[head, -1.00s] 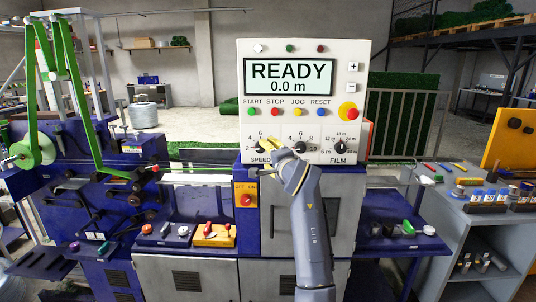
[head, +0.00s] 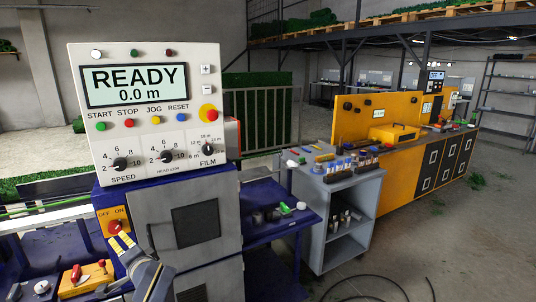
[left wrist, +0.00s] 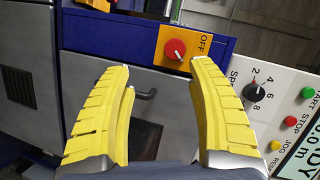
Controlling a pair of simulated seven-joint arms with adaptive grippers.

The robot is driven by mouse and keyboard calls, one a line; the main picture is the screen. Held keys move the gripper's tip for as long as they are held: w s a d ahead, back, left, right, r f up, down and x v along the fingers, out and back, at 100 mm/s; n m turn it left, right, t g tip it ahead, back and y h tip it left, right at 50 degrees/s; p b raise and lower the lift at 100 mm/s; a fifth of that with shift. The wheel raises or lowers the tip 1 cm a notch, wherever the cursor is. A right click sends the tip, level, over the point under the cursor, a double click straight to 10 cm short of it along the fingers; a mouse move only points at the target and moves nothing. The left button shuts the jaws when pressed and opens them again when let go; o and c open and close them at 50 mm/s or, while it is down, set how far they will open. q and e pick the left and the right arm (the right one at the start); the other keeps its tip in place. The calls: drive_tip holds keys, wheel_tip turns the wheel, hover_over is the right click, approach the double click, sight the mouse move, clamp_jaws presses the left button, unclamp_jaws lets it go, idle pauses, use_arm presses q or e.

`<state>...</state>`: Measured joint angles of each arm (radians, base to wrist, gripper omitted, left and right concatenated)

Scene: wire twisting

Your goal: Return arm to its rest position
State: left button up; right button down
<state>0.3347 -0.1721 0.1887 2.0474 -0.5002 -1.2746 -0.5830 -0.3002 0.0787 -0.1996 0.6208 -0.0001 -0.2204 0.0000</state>
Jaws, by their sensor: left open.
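My left gripper (head: 123,242) is low in the head view, in front of the machine, below the white control panel (head: 142,150). Its yellow fingers are open and empty; the left wrist view shows a gap between the fingertips (left wrist: 160,68). The orange OFF/ON switch plate with a red knob (head: 115,226) is just above the fingers in the head view. In the left wrist view the red knob (left wrist: 175,49) lies beyond the gap, with the SPEED knob (left wrist: 254,92) to its right. The panel display (head: 134,85) reads READY 0.0 m. My right gripper is not in view.
A yellow block with a red-handled tool (head: 86,277) lies on the machine ledge at lower left. A blue shelf (head: 275,205) with small parts juts out right of the grey cabinet. A grey cart (head: 340,195) with bottles stands further right. Floor at right is mostly clear.

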use_arm(q)
drive_tip(key=s+d+f+g+h, duration=0.1)
drive_tip(key=s+d+f+h, duration=0.15)
drive_tip(key=s+f, duration=0.7)
drive_tip(key=s+d+f+m+g+h, duration=0.15)
drive_tip(key=s+d+f, duration=0.35)
drive_tip(key=s, duration=0.8)
drive_tip(key=s+d+f+g+h, duration=0.1)
drive_tip(key=s+d+f+h, duration=0.15)
drive_tip(key=s+f, duration=0.75)
drive_tip(key=s+d+f+g+h, duration=0.1)
drive_tip(key=s+d+f+h, duration=0.15)
drive_tip(key=f, duration=1.35)
drive_tip(key=s+d+f+g+h, duration=0.1)
drive_tip(key=s+d+f+g, duration=0.15)
drive_tip(key=f, duration=1.25)
drive_tip(key=s+f+n+g+h, duration=0.1)
drive_tip(key=s+f+n+g, duration=0.1)
drive_tip(key=s+f, duration=1.8)
drive_tip(key=shift+s+d+n, duration=0.35)
drive_tip(key=shift+n, duration=0.4)
